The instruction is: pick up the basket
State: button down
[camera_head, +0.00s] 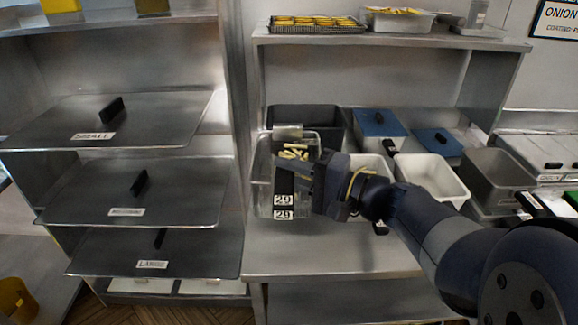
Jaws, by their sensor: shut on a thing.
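The basket (262,165) is a pale, see-through container holding yellow fries, at the middle of the view on the steel counter's left part. A dark handle with "29" labels (283,200) is at its front. My gripper (303,178) reaches in from the right and is shut at the basket's front, on what looks like its handle. My gripper hides part of the basket's right side and the exact contact. I cannot tell whether the basket is lifted clear of the counter.
A dark bin (305,116) stands behind the basket. White tub (432,178), blue-lidded containers (380,123) and a steel pan (497,172) stand to the right. An upper shelf (390,42) holds trays of food. The counter's front (330,262) is clear.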

jog(key=s+b, duration=0.1)
jog(key=s, duration=1.3)
jog(key=shift+a, duration=0.25)
jog(key=shift+s, duration=0.1)
